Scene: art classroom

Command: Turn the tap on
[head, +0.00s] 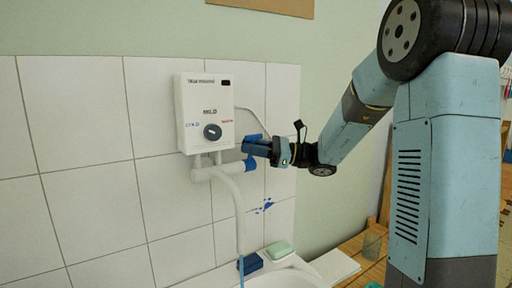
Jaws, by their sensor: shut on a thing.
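A white water heater box (208,95) with a dark round dial (212,132) is fixed to the tiled wall. White tap pipework (220,172) runs below it, with a hose (239,215) hanging toward the sink. A blue tap handle (250,162) is at the right end of this pipework. My gripper (256,147) reaches in from the right and is shut on the blue handle, just right of the box's lower corner. The fingers and handle are similar in colour and overlap, so the exact grip is hard to see. No water is visible.
A white sink (290,279) is below, with a blue block (250,263) and a green soap bar (279,249) on its rim. A wooden surface (352,246) with a clear cup (372,243) is to the right. The wall left of the heater is bare.

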